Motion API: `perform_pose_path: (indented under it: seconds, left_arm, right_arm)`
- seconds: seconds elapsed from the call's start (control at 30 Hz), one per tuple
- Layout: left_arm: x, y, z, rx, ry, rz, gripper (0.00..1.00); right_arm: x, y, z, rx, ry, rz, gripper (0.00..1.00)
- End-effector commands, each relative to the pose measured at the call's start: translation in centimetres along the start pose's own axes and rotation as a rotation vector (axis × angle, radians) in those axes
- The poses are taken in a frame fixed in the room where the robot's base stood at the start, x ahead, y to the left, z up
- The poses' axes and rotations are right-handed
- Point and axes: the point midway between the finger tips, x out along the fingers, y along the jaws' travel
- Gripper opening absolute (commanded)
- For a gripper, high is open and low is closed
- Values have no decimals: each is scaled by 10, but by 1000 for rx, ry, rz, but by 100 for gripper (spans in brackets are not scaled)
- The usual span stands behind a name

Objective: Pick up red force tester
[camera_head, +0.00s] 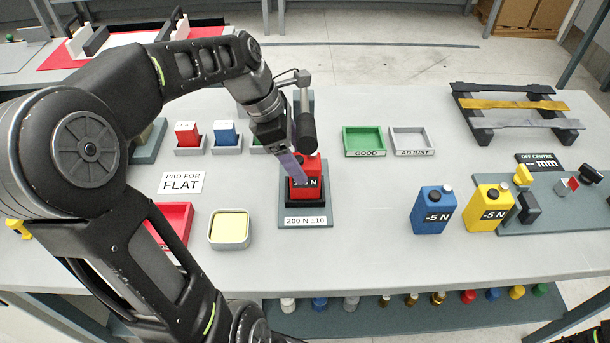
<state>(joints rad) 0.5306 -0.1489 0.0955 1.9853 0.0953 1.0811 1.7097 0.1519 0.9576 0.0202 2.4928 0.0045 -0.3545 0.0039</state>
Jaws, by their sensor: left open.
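The red force tester (304,183) stands upright on a dark grey base marked "200 N ±10" in the middle of the table. My left gripper (292,168) reaches in from the left and is over the red tester's upper left side. Its jaws are open, and a finger hides part of the tester's front label. I cannot tell whether the finger touches it. A blue tester (433,210) and a yellow tester (489,209), both marked "-5 N", stand to the right. My right gripper is not in view.
A green GOOD tray (346,151) and a grey ADJUST tray (433,148) lie behind. A yellow-topped pad (230,230) and a red tray (187,222) are at left. A rack with dark and yellow bars (512,104) is back right. The front right table is clear.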

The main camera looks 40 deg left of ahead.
Motion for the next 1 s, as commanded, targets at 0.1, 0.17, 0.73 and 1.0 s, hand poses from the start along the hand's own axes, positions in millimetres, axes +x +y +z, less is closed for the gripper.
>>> perform_pose_path:
  seconds: [0.1,0.17,0.73,1.0]
  left_arm:
    - [0,0,0,0,0,0,73]
    - [0,0,0,0,0,0,73]
    - [0,0,0,0,0,0,39]
    - [0,0,0,0,0,0,17]
  right_arm:
    - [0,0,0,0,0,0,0]
    - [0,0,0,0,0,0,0]
    - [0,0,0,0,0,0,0]
    - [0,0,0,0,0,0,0]
